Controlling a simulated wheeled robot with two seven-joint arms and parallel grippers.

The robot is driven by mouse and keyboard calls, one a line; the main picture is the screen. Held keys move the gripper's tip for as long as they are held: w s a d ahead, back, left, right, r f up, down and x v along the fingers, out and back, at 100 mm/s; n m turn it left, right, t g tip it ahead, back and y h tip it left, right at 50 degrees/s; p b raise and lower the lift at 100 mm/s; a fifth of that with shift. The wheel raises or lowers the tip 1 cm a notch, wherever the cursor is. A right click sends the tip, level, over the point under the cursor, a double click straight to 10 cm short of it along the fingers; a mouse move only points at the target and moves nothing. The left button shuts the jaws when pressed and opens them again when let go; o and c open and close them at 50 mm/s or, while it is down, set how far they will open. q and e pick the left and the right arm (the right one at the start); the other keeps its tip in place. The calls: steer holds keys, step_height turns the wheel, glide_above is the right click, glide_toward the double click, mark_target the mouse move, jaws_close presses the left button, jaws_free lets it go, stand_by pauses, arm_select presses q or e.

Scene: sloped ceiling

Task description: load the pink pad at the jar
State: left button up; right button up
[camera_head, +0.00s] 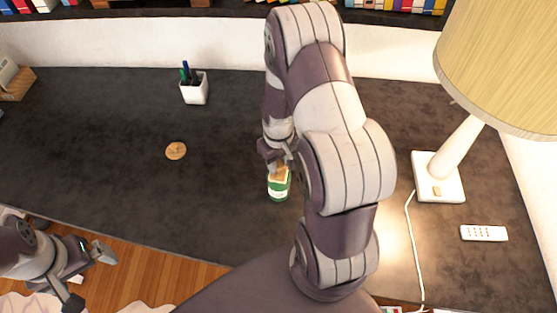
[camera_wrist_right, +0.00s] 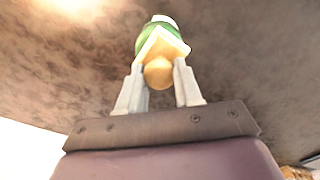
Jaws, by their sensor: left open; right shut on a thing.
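A green jar (camera_head: 279,184) with a pale label and a tan top stands on the dark desk in the head view. My right gripper (camera_head: 279,158) reaches down over it and is shut on its tan upper part. In the right wrist view, the jar (camera_wrist_right: 157,22) shows past the fingertips of my right gripper (camera_wrist_right: 159,75), with a rounded tan part between the fingers. My left gripper (camera_head: 91,272) is open and empty, low at the left, off the desk's front edge. I cannot make out a pink pad in either view.
A tan disc (camera_head: 176,150) lies on the desk left of the jar. A white pen cup (camera_head: 195,89) stands at the back. A lamp (camera_head: 438,178) with its cord and a white remote (camera_head: 484,233) are at the right. The desk's left middle is mostly clear.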

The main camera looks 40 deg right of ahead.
mark_target(279, 163)
steer(key=shift+r+p, duration=3.25)
steer(key=shift+r, duration=0.3)
steer(key=shift+f, duration=0.1)
